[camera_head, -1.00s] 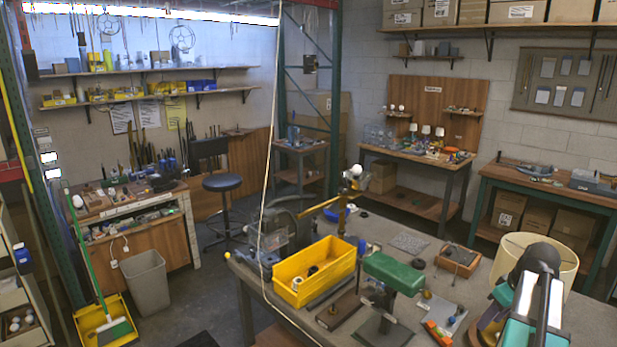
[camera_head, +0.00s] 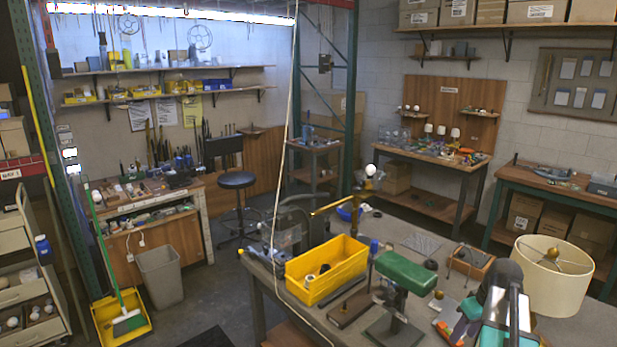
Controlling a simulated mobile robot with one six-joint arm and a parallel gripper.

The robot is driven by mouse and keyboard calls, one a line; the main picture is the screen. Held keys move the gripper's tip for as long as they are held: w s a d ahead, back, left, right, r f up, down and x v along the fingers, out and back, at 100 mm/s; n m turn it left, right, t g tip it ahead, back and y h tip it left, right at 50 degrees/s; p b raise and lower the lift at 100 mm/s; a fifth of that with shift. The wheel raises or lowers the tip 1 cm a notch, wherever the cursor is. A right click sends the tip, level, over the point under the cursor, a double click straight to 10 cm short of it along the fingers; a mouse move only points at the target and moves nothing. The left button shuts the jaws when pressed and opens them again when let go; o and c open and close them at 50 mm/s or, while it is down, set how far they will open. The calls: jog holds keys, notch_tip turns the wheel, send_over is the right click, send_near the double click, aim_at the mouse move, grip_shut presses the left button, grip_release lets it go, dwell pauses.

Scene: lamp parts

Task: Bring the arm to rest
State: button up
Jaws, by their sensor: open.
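My arm (camera_head: 503,295), dark with white and teal parts, rises from the bottom edge at the lower right, over the near part of the workbench (camera_head: 590,328). My gripper cannot be made out; the arm's end is hidden or out of frame. A cream lampshade (camera_head: 560,287) with a brass knob on top stands upright just right of the arm. The arm overlaps the shade's left edge in the picture; I cannot tell whether they touch. What is under the shade is hidden.
On the bench are a yellow bin (camera_head: 326,284), a green-topped press (camera_head: 407,271), a wooden tray (camera_head: 470,262) and a brass lamp arm with a white bulb (camera_head: 370,169). A grey waste bin (camera_head: 160,277) stands on the floor at left. Open floor lies between it and the bench.

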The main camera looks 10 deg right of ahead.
jog(key=w+a+f+g, duration=0.1)
jog(key=w+a+f, duration=0.1)
jog(key=a+f, duration=0.6)
jog(key=w+a+f, duration=0.2)
jog(key=a+f, duration=0.2)
jog(key=a, duration=0.8)
jog(key=s+a+f+m+g, duration=0.1)
jog(key=s+a+f, duration=0.1)
jog(key=a+f, duration=0.5)
jog(key=s+a+f, duration=0.2)
jog(key=a, duration=0.9)
jog(key=s+f+g+b, duration=0.3)
jog(key=s+f+b, duration=0.3)
jog(key=s+f, duration=0.7)
jog(key=s+f+g+b, duration=0.3)
jog(key=s+f+b, duration=0.4)
jog(key=s+f, duration=0.6)
notch_tip(320, 180, down, 6)
jog(key=shift+r+h, duration=0.1)
jog(key=shift+h, duration=0.3)
jog(key=shift+a, duration=0.1)
